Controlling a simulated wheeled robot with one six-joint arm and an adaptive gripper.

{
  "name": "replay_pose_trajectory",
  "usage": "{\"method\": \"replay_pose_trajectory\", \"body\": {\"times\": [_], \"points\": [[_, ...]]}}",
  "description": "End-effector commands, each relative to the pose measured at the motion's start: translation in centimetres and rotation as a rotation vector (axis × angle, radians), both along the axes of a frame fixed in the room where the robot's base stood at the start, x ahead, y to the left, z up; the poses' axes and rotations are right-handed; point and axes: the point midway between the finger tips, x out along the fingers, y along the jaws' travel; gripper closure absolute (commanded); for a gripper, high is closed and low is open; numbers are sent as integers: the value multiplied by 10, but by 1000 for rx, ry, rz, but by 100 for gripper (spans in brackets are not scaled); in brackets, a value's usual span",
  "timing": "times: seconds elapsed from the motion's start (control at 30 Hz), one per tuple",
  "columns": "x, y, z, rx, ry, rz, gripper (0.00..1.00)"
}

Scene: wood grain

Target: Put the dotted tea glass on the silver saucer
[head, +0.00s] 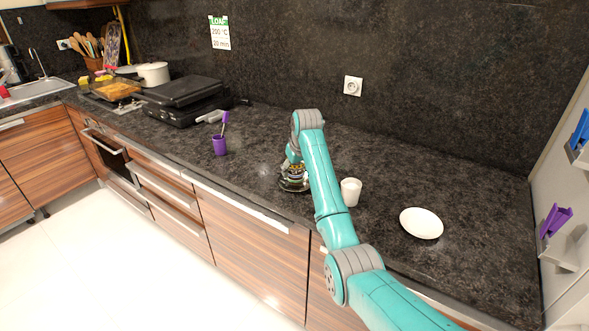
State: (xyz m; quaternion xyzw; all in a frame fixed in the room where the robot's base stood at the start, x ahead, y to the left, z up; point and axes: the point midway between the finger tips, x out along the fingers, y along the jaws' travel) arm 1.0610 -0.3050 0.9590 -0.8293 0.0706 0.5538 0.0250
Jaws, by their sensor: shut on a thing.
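My gripper (292,172) is low over the middle of the dark counter, partly hidden by my own arm. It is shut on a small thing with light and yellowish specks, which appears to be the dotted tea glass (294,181). The glass is mostly hidden by the fingers. A dark, shiny rounded edge (291,189) shows just under it; I cannot tell whether this is the silver saucer or part of the gripper. No silver saucer shows clearly elsewhere on the counter.
A white cup (351,192) stands just right of my arm, and a white plate (421,223) lies farther right. A black grill (187,98) is at the back left. Counter (460,190) at the right is clear.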

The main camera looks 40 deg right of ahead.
Motion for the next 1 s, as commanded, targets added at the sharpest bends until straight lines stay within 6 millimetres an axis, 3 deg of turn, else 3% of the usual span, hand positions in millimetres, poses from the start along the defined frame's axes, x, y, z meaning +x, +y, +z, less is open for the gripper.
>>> {"method": "replay_pose_trajectory", "body": {"times": [0.03,0.13,0.57,1.0], "points": [[0,0,-1,0,1,0,33],[0,0,-1,0,1,0,9],[-1,0,5,0,-1,0,9],[-30,7,77,-1,-3,0,9]]}}
